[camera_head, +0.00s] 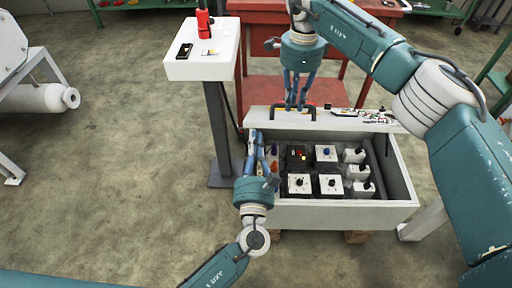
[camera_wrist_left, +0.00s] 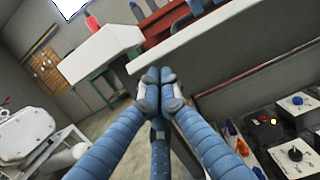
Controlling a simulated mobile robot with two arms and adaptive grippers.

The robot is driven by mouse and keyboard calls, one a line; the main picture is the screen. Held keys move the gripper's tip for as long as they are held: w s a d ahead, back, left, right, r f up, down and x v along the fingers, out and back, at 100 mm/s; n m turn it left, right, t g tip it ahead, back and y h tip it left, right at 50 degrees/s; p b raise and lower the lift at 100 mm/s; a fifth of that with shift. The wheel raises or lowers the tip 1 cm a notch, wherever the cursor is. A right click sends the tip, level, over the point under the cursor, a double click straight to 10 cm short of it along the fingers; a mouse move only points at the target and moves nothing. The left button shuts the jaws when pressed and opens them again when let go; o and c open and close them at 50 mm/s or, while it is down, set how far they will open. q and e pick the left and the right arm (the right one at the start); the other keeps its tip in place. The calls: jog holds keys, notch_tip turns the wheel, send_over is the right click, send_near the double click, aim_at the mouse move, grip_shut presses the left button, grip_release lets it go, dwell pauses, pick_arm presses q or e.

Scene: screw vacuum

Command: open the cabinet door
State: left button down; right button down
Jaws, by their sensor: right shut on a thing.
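The grey cabinet (camera_head: 330,214) is a low open box, its inside with several knobs and switches showing. Its pale door panel (camera_head: 340,124) lies along the far side; I cannot tell its exact angle. A dark handle (camera_head: 312,108) with yellow-orange parts sits at the panel's left part. My right gripper (camera_head: 296,106) points down and is shut on this handle, its fingers hiding part of it.
A white pedestal (camera_head: 203,62) with a red item (camera_head: 203,22) and a black device (camera_head: 184,50) stands behind left. A red table (camera_head: 335,88) is behind the cabinet. A white cylinder (camera_head: 40,98) lies far left. Floor at left is clear.

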aim_at(256, 127)
jog(key=shift+w+d+f, duration=0.25)
jog(key=shift+w+f, duration=0.05)
pick_arm(q)
jog(key=shift+w+r, duration=0.45)
jog(key=shift+r, duration=0.3)
jog(key=shift+w+r, duration=0.4)
jog(key=shift+r, duration=0.3)
pick_arm(e)
jog(key=shift+a, duration=0.1)
jog(key=c, duration=2)
grip_release()
jog(key=shift+s, duration=0.1)
jog(key=shift+c, duration=0.2)
pick_arm(q)
jog(key=shift+w+f, duration=0.15)
pick_arm(e)
jog(key=o, duration=0.4)
jog(key=shift+w+f, duration=0.35)
pick_arm(q)
jog(key=shift+w+f, duration=0.2)
pick_arm(e)
jog(key=shift+a, duration=0.1)
